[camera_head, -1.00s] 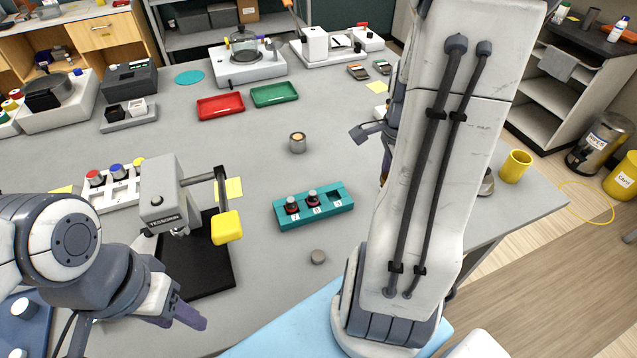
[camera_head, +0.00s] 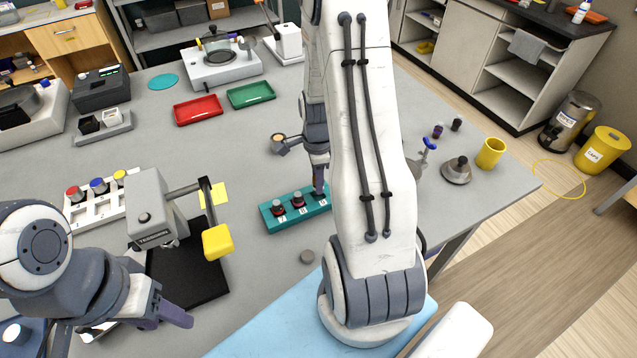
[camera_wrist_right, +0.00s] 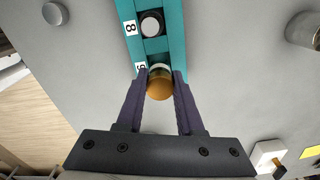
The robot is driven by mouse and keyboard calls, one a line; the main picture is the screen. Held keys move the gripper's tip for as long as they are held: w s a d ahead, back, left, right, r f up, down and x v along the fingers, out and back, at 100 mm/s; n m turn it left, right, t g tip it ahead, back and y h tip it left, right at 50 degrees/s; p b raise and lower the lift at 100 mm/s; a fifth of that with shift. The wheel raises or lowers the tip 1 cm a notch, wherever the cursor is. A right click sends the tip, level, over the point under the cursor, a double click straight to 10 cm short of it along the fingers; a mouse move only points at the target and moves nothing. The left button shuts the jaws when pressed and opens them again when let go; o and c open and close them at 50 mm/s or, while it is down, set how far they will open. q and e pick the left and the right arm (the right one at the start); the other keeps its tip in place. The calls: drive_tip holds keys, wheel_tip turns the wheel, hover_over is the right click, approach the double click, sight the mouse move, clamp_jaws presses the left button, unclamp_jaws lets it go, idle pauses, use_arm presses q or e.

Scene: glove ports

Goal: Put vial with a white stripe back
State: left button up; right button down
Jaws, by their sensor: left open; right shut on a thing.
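The teal rack (camera_head: 272,217) stands mid-table with two dark vials (camera_head: 279,208) (camera_head: 298,200) in its left and middle slots. My right gripper (camera_head: 318,190) is over the rack's right end. In the right wrist view my right gripper (camera_wrist_right: 159,95) is shut on a vial with an orange-brown top (camera_wrist_right: 160,88), at the slot marked 9 of the rack (camera_wrist_right: 174,30). A pale band shows at the vial's far edge; its lower part is hidden, so its depth in the slot is unclear. My left gripper (camera_head: 174,314) is open and empty at the front left.
A grey press-like device (camera_head: 152,210) with a yellow-ended lever (camera_head: 217,241) stands left of the rack. Red (camera_head: 198,110) and green (camera_head: 251,95) trays lie behind. A yellow cup (camera_head: 490,153) stands near the right edge.

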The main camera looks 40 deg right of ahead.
wheel_tip(320, 180, down, 2)
drive_tip(key=shift+f, duration=0.3)
drive_tip(key=shift+f, duration=0.2)
drive_tip(key=c, duration=0.5)
unclamp_jaws()
drive_tip(key=shift+c, duration=0.2)
drive_tip(key=shift+r, duration=0.1)
